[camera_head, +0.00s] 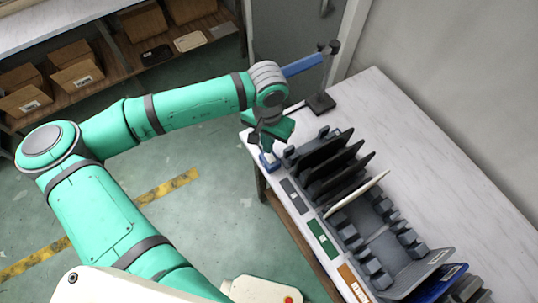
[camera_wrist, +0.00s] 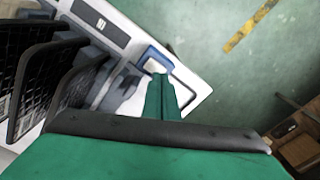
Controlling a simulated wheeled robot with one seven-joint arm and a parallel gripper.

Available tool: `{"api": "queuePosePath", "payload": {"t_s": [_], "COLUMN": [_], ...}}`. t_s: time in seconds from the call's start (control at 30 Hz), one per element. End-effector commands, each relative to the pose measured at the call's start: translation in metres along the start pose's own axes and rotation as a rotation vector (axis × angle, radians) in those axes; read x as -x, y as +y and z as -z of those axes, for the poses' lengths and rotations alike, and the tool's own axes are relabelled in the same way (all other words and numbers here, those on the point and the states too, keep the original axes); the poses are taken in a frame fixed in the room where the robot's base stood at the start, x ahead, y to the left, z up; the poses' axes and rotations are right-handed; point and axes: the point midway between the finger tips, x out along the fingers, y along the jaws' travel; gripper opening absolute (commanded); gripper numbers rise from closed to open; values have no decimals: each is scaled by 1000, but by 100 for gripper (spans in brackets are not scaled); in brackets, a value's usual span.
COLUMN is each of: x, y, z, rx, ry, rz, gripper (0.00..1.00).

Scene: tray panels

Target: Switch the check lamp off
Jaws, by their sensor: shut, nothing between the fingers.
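The check lamp appears to be the blue bar (camera_head: 303,65) on a dark post with a black base, at the far left end of the table. I cannot tell whether it is lit. A small blue-framed piece (camera_head: 268,161) sits at the table's near left corner; it also shows in the wrist view (camera_wrist: 155,58) with a pale middle. I cannot tell whether it is the lamp's switch. My gripper (camera_wrist: 161,78) is shut and empty, its fingertips overlapping the lower edge of that blue piece in the wrist view. Contact cannot be judged. In the head view my gripper partly hides this corner.
A grey rack (camera_head: 375,243) with upright black panels (camera_head: 335,160) and one cream panel (camera_head: 357,195) stands beside my gripper. Labels (camera_head: 322,238) run along the table's front edge. The white table top (camera_head: 430,150) behind the rack is clear. A shelf with cardboard boxes (camera_head: 78,72) stands upper left.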

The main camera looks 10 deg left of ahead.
Motion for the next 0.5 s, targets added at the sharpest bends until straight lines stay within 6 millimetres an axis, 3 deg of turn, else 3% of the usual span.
{"api": "queuePosePath", "payload": {"t_s": [0.5], "x": [36], "y": [0], "z": [0], "rx": [0], "ry": [0], "rz": [0], "gripper": [0]}}
